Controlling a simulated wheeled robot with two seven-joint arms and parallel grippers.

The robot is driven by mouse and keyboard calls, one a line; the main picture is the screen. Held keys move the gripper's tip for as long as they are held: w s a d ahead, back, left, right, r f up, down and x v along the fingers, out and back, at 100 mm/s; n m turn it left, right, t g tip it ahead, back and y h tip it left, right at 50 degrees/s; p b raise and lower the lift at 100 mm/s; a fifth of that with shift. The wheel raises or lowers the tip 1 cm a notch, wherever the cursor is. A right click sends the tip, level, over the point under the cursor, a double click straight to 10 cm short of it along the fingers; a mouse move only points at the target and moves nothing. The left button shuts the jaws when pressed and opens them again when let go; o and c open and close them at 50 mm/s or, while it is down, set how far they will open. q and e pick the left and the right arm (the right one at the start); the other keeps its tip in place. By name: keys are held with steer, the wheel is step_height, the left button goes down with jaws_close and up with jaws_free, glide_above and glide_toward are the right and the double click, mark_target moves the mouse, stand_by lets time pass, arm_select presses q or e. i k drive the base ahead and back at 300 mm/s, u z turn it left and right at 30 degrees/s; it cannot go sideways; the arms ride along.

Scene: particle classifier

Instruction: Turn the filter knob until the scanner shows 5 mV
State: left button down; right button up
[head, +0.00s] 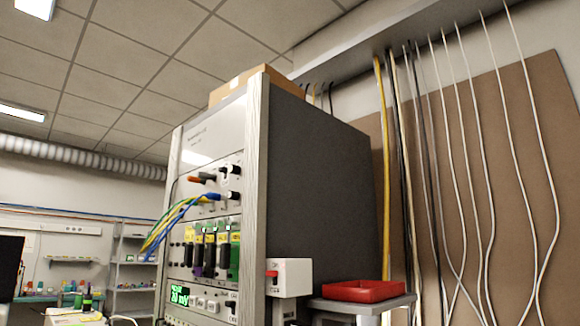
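A tall instrument rack (256,150) stands in the middle of the head view, its front panel seen at a steep angle. A small green display (180,295) low on the front shows what looks like 20 mV; its smaller upper text is hard to read. Black knobs (231,169) sit at the upper right of the front. I cannot tell which control is the filter knob. Neither of my grippers is in view.
Blue, yellow and green cables (172,222) hang out from the front. A white box with a red switch (289,277) is at the rack's right side. A red tray (363,291) sits on a grey stand (340,305). Long cables (386,160) hang along the right wall.

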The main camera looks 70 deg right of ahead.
mark_target(233, 169)
steer(key=k, duration=0.5)
steer(key=z, duration=0.9)
